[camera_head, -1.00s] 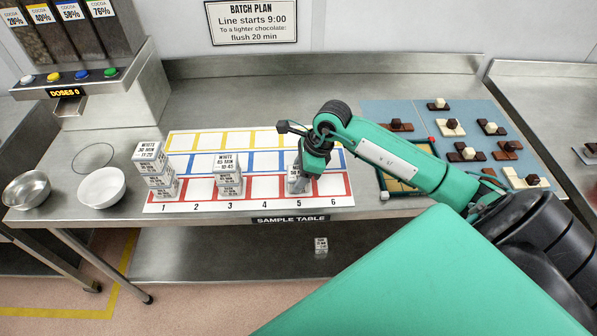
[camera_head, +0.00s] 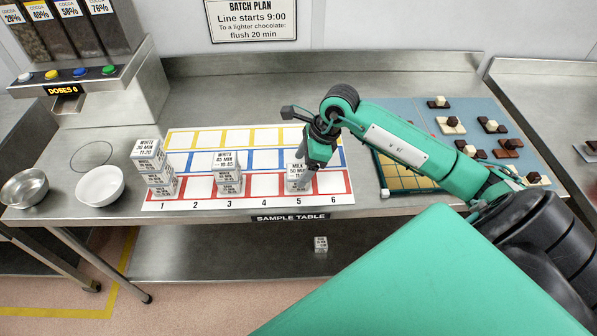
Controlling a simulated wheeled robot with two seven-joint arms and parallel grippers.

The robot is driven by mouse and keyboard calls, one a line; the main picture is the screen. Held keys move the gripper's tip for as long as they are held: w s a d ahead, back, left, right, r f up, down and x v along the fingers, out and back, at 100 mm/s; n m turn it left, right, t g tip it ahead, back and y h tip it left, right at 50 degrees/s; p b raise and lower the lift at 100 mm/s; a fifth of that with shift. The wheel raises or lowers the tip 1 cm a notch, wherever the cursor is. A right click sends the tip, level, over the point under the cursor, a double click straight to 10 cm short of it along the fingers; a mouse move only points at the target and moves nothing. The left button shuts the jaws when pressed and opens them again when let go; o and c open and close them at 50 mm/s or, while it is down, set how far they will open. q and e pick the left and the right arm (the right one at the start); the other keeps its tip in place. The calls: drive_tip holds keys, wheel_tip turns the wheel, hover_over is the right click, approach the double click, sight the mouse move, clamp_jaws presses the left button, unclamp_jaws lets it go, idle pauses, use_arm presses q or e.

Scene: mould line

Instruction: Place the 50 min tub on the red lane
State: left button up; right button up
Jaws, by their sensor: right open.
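A white tub whose label seems to read "MILK 50 MIN" (camera_head: 297,179) stands on the red lane (camera_head: 264,188) in column 5 of the lane board. It appears to sit on or just over another tub, but I cannot tell the stack clearly. My right gripper (camera_head: 312,165) is open, just above and to the right of this tub, its fingers partly hiding it. Tubs stacked in column 1 (camera_head: 155,168) include one labelled "WHITE 30 MIN" on top. Tubs stacked in column 3 (camera_head: 227,172) have "WHITE 45 MIN" or similar on top. My left gripper is not in view.
A small tub (camera_head: 320,244) lies on the lower shelf. A white bowl (camera_head: 100,187) and a steel bowl (camera_head: 24,187) stand left of the board. A blue mat (camera_head: 477,112) with chocolates lies right. Columns 2, 4 and 6 are clear.

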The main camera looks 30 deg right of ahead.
drive_tip(key=b+v, duration=0.1)
drive_tip(key=v, duration=0.7)
drive_tip(key=shift+r, duration=0.35)
drive_tip(key=shift+s+d, duration=0.1)
